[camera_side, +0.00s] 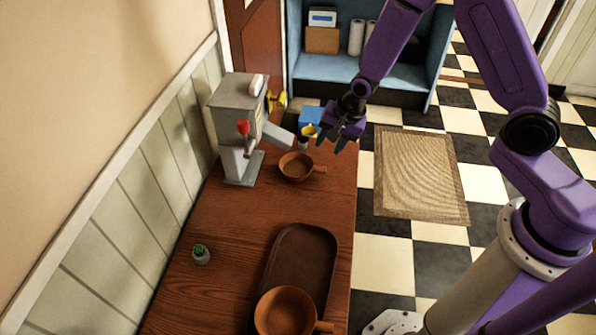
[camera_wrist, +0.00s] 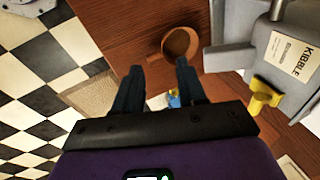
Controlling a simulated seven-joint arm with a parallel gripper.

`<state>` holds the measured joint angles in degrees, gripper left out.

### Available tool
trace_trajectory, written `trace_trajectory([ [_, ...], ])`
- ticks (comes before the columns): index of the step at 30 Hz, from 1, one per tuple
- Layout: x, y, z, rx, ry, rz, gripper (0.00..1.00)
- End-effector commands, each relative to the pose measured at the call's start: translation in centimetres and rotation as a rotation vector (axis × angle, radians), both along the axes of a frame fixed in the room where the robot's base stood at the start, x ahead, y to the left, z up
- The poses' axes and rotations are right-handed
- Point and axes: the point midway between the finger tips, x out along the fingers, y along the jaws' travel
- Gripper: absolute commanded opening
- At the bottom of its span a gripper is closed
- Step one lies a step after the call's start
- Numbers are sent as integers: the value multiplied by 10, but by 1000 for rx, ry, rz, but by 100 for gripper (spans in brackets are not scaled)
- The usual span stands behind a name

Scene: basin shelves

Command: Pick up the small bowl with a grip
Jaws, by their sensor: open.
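The small bowl (camera_side: 295,168) is brown with a short handle pointing right. It sits upright on the wooden table, in front of the grey dispenser. It also shows in the wrist view (camera_wrist: 181,44), beyond the fingertips. My gripper (camera_side: 338,146) is open and empty, above the table's right edge, to the right of and above the bowl. In the wrist view its two dark fingers (camera_wrist: 158,72) are spread apart, and the bowl lies ahead of the right-hand finger. Nothing is between the fingers, and I see no contact with the bowl.
The grey dispenser (camera_side: 236,125), labelled KIBBLE in the wrist view, stands close behind the bowl. A blue item (camera_side: 311,119) and a yellow cup (camera_side: 308,131) are near my gripper. A larger bowl (camera_side: 287,312) sits on a dark tray (camera_side: 322,243). The table between is mostly clear.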

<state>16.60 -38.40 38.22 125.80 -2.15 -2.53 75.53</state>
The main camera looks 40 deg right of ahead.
Motion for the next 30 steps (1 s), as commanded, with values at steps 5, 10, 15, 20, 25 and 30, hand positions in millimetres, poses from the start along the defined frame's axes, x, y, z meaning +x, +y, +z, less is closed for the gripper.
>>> trace_trajectory([
  [5, 23, -20, -35, 71, -12, -261, 40],
  [10, 32, -29, -49, 108, -23, -377, 40],
  [15, 38, -29, -61, 114, -24, -395, 40],
  [20, 45, -27, -83, 113, -24, -394, 40],
  [25, 54, -25, -106, 112, -23, -393, 40],
  [30, 63, -22, -130, 112, -24, -392, 40],
])
